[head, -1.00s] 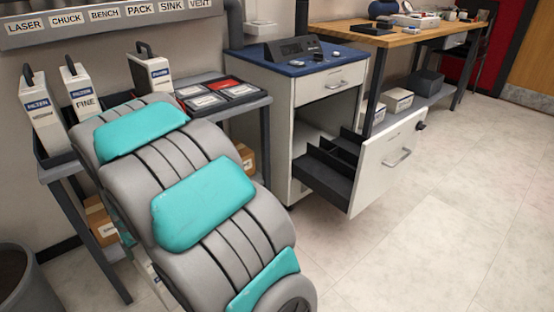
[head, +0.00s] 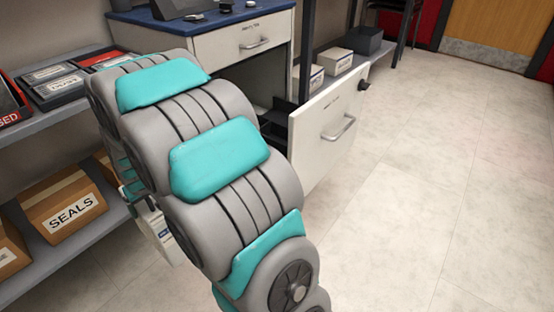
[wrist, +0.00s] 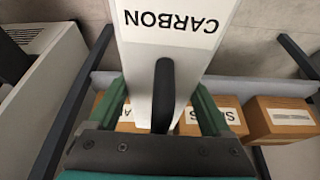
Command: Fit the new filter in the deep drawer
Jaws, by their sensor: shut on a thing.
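My gripper (wrist: 160,112) is shut on the dark handle of a white filter (wrist: 188,55) with a CARBON label, upside down in the wrist view. In the head view my arm hides the gripper; a white part of the filter (head: 160,236) shows below the arm at left. The deep drawer (head: 322,140) is pulled out of the white cabinet, right of my arm. Its inside is mostly hidden by my arm and its front panel; only dark dividers show. The filter is apart from the drawer, on the other side of my arm.
A grey shelf rack (head: 55,112) stands at left with dark trays on top and a SEALS box (head: 62,205) below. The cabinet's upper drawer (head: 245,38) is shut. Boxes (head: 340,62) sit on a low shelf behind. The floor (head: 420,200) at right is clear.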

